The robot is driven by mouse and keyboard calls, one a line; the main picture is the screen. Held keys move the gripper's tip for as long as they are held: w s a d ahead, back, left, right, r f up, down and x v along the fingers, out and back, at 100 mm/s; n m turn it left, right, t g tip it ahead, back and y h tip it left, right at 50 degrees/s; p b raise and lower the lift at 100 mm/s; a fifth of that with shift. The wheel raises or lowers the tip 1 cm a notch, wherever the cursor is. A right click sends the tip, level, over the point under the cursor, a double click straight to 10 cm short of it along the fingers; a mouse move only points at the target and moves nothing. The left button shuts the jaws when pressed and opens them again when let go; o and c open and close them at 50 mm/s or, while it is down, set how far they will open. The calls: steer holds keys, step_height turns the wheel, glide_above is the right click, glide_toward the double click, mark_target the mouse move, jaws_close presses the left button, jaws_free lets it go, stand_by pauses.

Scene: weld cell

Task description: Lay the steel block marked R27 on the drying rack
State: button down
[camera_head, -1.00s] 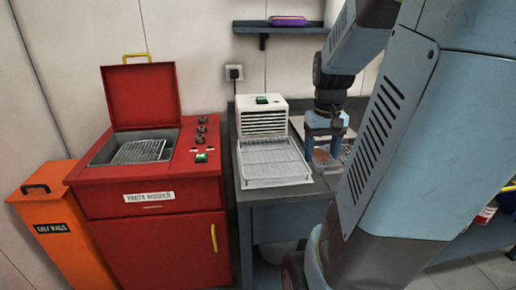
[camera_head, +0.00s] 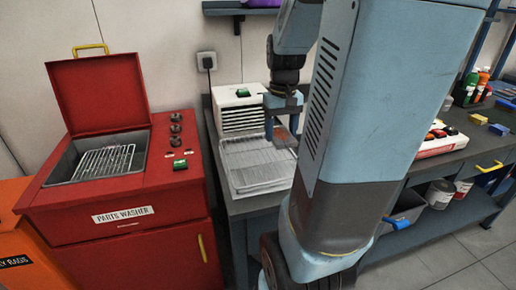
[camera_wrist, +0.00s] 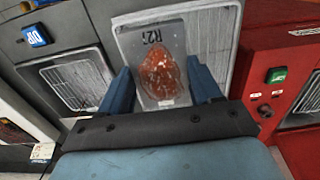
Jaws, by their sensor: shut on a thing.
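The steel block (camera_wrist: 160,75) is a flat grey piece with a rust-red patch and a marking that reads like R27. My gripper (camera_wrist: 160,68) is shut on it, one blue finger on each side. In the head view my gripper (camera_head: 283,128) hangs over the right part of the drying rack (camera_head: 250,168), a pale wire rack in a tray. The block's reddish face (camera_head: 284,136) shows partly between the fingers. The rack (camera_wrist: 216,35) lies behind the block in the wrist view, and its bare wires show. The gap between block and rack is hard to judge.
A white vented box (camera_head: 240,115) stands at the rack's back. The red parts washer (camera_head: 120,200), lid up, is left of the bench. A bench with bottles (camera_head: 470,85) is at right.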

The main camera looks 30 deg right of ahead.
steer(key=w+f, duration=0.3)
steer(key=w, duration=0.3)
glide_above(259, 155)
step_height(259, 155, down, 5)
steer(key=shift+s+d+r, duration=0.1)
steer(key=shift+s+d, duration=0.05)
steer(key=shift+w+f, duration=0.25)
steer(key=shift+f, duration=1.6)
steer(key=shift+c, duration=1)
jaws_free()
steer(key=shift+f, duration=0.1)
